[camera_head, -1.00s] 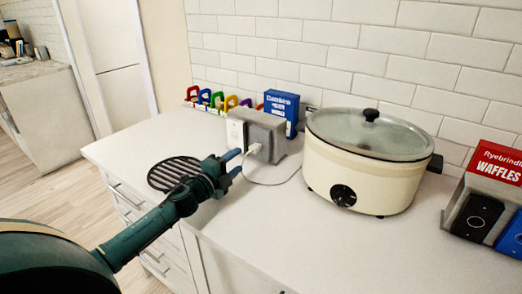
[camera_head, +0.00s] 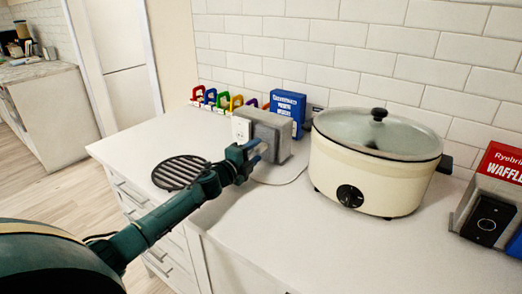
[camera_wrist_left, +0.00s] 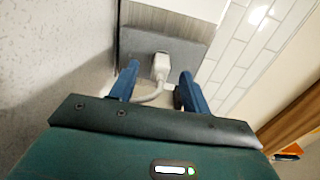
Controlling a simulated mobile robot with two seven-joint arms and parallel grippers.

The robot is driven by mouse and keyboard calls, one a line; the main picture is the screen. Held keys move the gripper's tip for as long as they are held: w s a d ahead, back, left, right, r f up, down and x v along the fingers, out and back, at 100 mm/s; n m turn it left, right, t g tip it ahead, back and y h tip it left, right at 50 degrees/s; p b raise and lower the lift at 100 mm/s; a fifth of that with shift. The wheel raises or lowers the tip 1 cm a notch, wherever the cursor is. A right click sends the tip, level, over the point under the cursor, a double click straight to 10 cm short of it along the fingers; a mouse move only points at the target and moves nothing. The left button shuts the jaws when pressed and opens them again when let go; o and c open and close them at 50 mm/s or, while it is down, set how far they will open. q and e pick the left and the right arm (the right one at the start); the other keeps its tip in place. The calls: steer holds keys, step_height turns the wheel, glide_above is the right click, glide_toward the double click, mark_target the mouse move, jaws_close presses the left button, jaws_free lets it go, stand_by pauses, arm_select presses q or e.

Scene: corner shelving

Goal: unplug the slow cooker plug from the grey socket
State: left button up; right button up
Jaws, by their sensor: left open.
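The grey socket (camera_head: 274,130) is a box standing on the counter, left of the cream slow cooker (camera_head: 376,172). In the left wrist view, a white plug (camera_wrist_left: 160,65) sits in the dark grey face of the socket (camera_wrist_left: 187,50), with its white cord curving down from it. My left gripper (camera_head: 258,152) is at the front of the socket and hides the plug in the head view. Its blue fingers (camera_wrist_left: 159,72) are open, one on each side of the plug, with gaps showing. My right gripper is not in view.
A black round grate (camera_head: 181,172) lies on the counter (camera_head: 285,222) left of my arm. A blue box (camera_head: 287,105) and several coloured padlock-like items (camera_head: 223,100) stand behind the socket. A red waffles box (camera_head: 500,165) is at the right. The front counter is clear.

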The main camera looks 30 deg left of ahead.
arm_select(q)
steer(key=shift+w, duration=0.55)
steer(key=shift+w+d, duration=0.1)
steer(key=shift+w, duration=0.45)
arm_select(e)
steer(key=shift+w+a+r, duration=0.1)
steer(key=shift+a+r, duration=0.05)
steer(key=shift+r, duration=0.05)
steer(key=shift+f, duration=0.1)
arm_select(q)
jaws_close()
stand_by(0.5)
steer(key=shift+s, duration=0.1)
